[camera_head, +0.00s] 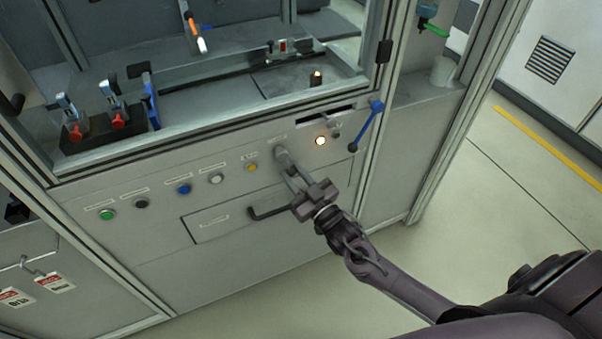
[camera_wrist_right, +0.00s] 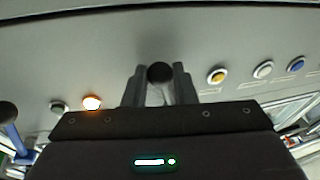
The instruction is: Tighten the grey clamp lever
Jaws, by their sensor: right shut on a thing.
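The grey clamp lever (camera_head: 279,152) is on the grey front panel of the machine, right of the yellow button. My right gripper (camera_head: 287,170) reaches it from the lower right, and its fingers are shut on it. In the right wrist view, the lever's dark round end (camera_wrist_right: 160,72) shows between the two fingers (camera_wrist_right: 160,88), one on each side. The fingers and gripper body hide part of the lever. My left gripper is not in view.
A row of buttons, including a yellow one (camera_head: 251,167) and a blue one (camera_head: 183,188), runs left of the lever. A lit button (camera_head: 320,141) and a blue lever (camera_head: 368,126) are to its right. A drawer with a dark handle (camera_head: 268,212) lies below.

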